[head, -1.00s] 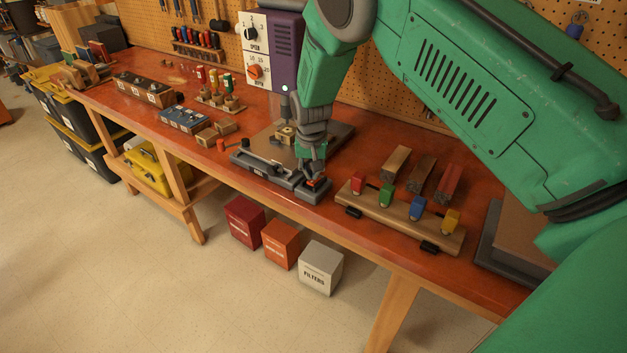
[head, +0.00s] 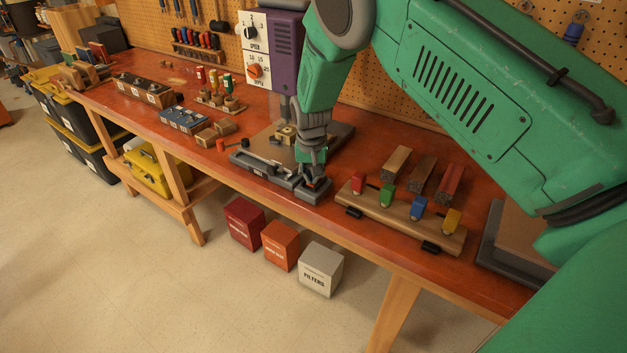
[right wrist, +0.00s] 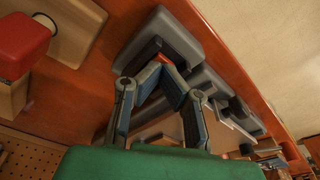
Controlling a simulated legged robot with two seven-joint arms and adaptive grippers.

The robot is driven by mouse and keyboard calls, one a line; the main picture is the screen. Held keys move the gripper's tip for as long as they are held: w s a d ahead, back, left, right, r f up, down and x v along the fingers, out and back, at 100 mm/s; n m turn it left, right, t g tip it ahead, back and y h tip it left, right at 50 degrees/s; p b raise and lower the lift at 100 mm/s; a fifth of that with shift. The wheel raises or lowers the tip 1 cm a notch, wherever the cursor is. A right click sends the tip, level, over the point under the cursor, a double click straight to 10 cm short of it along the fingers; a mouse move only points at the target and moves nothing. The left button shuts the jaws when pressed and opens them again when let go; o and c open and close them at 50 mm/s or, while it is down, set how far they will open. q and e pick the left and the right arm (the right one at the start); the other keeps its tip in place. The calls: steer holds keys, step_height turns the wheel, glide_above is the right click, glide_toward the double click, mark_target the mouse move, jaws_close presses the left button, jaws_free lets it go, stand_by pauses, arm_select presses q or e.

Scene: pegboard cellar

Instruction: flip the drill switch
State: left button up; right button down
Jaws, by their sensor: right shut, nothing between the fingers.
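The drill switch (head: 307,195) is a dark grey box with a red-orange rocker, near the front edge of the workbench beside the drill press. My right gripper (head: 314,180) points down at it and is shut with nothing in its fingers. In the right wrist view the grey switch box (right wrist: 184,42) is under the fingertips (right wrist: 162,63). The tips are at the orange rocker (right wrist: 175,66) and partly hide it. I cannot tell if they touch it or which way it is tipped. My left gripper is not in view.
The purple drill press head (head: 284,45) stands behind, over its base plate (head: 341,138). A grey vise (head: 262,168) is just left of the switch. A wooden rack (head: 400,222) with coloured blocks lies to the right. Boxes (head: 321,270) stand on the floor below the bench.

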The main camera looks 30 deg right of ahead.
steer(key=shift+r, duration=0.1)
steer(key=shift+r+p, duration=1.75)
steer(key=shift+r, duration=1.65)
